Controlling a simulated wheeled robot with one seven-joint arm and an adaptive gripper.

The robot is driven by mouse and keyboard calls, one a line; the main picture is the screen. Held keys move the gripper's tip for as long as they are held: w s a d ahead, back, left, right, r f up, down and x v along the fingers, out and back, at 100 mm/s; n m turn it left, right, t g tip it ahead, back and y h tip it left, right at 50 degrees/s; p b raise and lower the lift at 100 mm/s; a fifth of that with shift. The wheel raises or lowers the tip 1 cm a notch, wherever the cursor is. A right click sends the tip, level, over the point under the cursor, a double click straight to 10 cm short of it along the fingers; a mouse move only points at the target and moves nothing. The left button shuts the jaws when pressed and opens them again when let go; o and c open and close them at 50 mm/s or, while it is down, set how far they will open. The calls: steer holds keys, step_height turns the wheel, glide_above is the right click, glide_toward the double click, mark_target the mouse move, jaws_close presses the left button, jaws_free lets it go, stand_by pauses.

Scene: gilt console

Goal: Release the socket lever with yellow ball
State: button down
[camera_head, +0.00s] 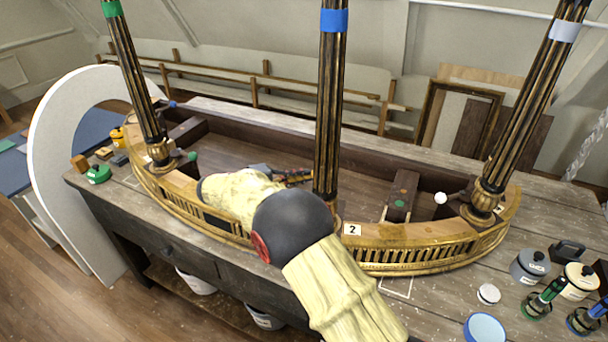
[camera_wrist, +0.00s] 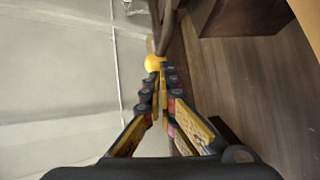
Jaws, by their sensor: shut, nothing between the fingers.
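The yellow ball (camera_wrist: 154,63) shows in the wrist view, straight past my gripper's fingertips. A dark rod (camera_wrist: 167,28), seemingly its lever, runs up behind it. I cannot tell whether the fingertips touch the ball. My gripper (camera_wrist: 160,82) is shut and empty, its fingers together. In the head view my gripper (camera_head: 305,178) reaches over the front rail to the left side of the middle column (camera_head: 328,110), which has a blue band. The yellow ball and its lever are hidden in the head view, and the column's socket is mostly covered by my arm.
A green-banded column (camera_head: 133,85) with a green ball (camera_head: 193,156) stands left. A pale-banded column (camera_head: 525,105) with a white ball (camera_head: 440,198) stands right. The gilt rail (camera_head: 430,255) curves along the front. Jars and bottles (camera_head: 530,267) crowd the right bench end.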

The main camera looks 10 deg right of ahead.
steer(key=shift+r+x, duration=0.15)
steer(key=shift+x, duration=0.7)
steer(key=shift+r+x, duration=0.2)
steer(key=shift+x, duration=0.65)
steer(key=shift+r+x, duration=0.15)
steer(key=shift+x, duration=0.75)
steer(key=shift+s+d, duration=0.1)
steer(key=shift+d, duration=0.15)
